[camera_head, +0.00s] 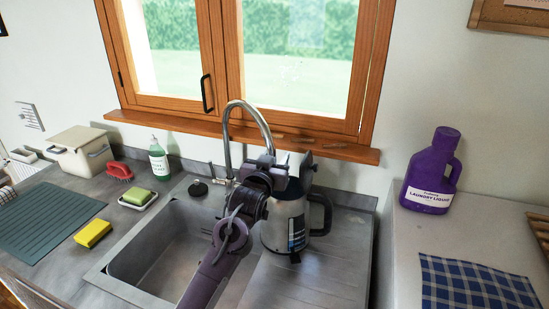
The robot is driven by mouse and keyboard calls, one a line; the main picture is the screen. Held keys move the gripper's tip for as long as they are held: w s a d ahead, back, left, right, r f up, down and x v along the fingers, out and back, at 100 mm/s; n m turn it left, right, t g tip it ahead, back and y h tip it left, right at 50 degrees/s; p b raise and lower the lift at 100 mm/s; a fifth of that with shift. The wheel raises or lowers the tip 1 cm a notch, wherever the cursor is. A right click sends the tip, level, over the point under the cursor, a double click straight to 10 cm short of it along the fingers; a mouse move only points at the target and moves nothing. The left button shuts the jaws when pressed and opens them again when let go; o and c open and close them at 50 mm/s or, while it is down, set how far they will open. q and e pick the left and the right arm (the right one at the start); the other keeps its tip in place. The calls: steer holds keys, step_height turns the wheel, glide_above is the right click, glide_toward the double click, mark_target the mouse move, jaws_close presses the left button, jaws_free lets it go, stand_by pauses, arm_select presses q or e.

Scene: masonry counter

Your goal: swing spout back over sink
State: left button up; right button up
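The chrome tap spout (235,104) rises behind the sink and arches to the right, its far end coming down close to my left gripper. The sink (150,262) has an empty-looking basin at the left and a ribbed drainer at the right. The spout's end lies towards the drainer side, right of the basin. My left gripper (290,168) is at the spout's lower end, above a metal jug. My own wrist partly hides the spout's tip and the fingers, so contact and opening are unclear. My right gripper is not in view.
The metal jug (289,224) with a black handle stands on the drainer just under and behind my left gripper. A green soap bottle (158,160), sponge dish (138,200) and yellow sponge (92,233) are left. Purple laundry bottle (432,172) stands right. The window sill (330,152) is behind.

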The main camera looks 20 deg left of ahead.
arm_select(q)
jaws_close()
steer(key=s+a+m+g+h, duration=0.2)
steer(key=s+a+m+h, duration=0.2)
steer(key=a, duration=0.5)
steer(key=s+a+m+g+h+b, duration=0.1)
steer(key=s+a+m+g+h, duration=0.2)
steer(key=s+a+h, duration=0.4)
steer(key=shift+s+a+m+h, duration=0.15)
steer(key=shift+a+m+h, duration=0.7)
steer(key=shift+a, duration=0.75)
steer(key=shift+o, duration=0.4)
jaws_free()
steer(key=shift+s, duration=0.1)
steer(key=shift+a+f, duration=0.1)
steer(key=shift+a, duration=0.05)
